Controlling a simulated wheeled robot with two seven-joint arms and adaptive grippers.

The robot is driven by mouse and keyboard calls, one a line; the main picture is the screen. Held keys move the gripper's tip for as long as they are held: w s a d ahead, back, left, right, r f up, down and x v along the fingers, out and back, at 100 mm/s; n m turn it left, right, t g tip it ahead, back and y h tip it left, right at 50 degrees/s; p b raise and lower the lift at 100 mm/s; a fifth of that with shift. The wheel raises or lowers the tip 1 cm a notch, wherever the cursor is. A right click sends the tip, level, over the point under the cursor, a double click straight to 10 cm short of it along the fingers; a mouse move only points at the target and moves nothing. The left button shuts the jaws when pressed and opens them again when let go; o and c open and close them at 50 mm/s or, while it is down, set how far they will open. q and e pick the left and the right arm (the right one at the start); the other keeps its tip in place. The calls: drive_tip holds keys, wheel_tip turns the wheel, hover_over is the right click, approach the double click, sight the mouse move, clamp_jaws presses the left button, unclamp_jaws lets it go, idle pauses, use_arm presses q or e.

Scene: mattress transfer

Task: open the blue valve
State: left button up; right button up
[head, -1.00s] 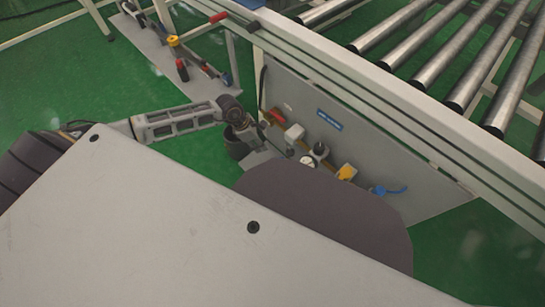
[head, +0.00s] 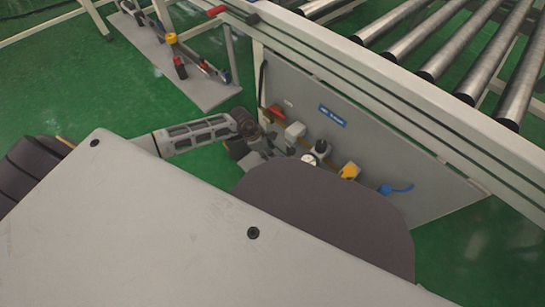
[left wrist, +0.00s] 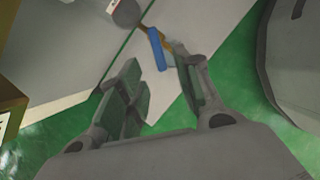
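The blue valve handle (head: 397,189) is at the lower right end of the grey panel in the head view. It also shows in the left wrist view (left wrist: 157,48), ahead of the fingertips and in line with the gap between them. My left gripper (head: 278,148) is low in front of the panel, left of the blue handle, and partly hidden in the head view. In the left wrist view its two fingers (left wrist: 160,85) are apart with nothing between them; contact with the handle cannot be seen. My right gripper is not in view.
A yellow valve (head: 349,171), a white box (head: 295,130) and a red-orange handle (head: 277,112) sit along the panel (head: 375,140). A blue label (head: 332,116) is above them. Conveyor rollers (head: 445,50) are above right.

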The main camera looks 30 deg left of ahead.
use_arm(q)
drive_tip(key=shift+b+x, duration=0.85)
drive_tip(key=shift+x, duration=1.25)
clamp_jaws()
